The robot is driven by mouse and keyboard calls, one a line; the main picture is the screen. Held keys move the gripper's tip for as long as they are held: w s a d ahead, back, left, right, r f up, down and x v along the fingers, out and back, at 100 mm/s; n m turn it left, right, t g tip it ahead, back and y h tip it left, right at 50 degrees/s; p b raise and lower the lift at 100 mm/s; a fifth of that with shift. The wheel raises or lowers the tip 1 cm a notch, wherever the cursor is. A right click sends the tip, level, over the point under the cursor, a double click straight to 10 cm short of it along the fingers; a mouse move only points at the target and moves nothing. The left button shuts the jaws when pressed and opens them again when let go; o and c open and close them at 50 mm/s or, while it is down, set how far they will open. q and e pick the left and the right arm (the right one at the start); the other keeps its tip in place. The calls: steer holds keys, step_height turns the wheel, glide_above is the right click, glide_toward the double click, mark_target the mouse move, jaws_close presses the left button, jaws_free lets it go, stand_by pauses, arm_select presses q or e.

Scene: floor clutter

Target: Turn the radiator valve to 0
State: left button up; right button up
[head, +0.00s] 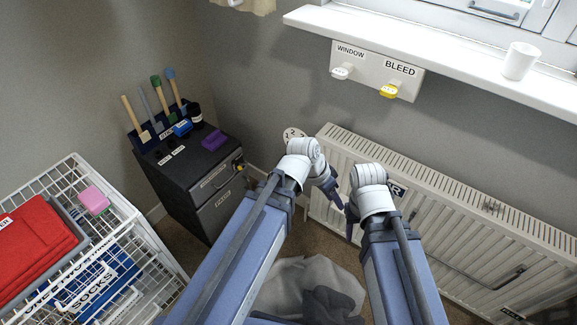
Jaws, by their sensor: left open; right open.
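The radiator (450,205) is a white ribbed panel on the wall below the window sill. A round white dial with small marks (293,134) shows at its left end and looks like the valve; its setting is too small to read, and my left wrist sits just below it in the picture. My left gripper (335,194) is open and empty in front of the radiator's left part, below and right of the dial. My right gripper (350,222) is open and empty, a little lower and to the right.
A dark cabinet (190,175) with brushes and a purple block (214,140) stands left of the radiator. A white wire rack (135,235) with red cloth (35,245) is at lower left. Grey cloth (300,285) lies on the floor. WINDOW and BLEED knobs (389,91) are above.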

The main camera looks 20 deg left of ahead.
arm_select(q)
steer(key=w+a+f+m+t+h+b, duration=0.3)
steer(key=w+a+f+t+h+b, duration=0.3)
steer(key=w+f+b, duration=0.7)
steer(key=w+a+t+y+b, duration=0.2)
steer(key=w+a+t+b, duration=0.1)
steer(key=a+b, duration=0.5)
steer(key=w+a+n+t+y+b, duration=0.1)
steer(key=w+a+t+b, duration=0.3)
steer(key=a+b, duration=0.5)
steer(key=shift+a+f+n+t+y+b, duration=0.4)
steer(key=shift+t+y, duration=0.3)
steer(key=shift+t, duration=0.4)
arm_select(e)
step_height(320, 180, down, 34)
steer(key=shift+r, duration=0.15)
arm_select(q)
steer(key=shift+d, duration=0.2)
steer(key=x, duration=0.7)
steer(key=shift+w, duration=0.3)
steer(key=shift+d+f, duration=0.1)
steer(key=shift+c, duration=0.2)
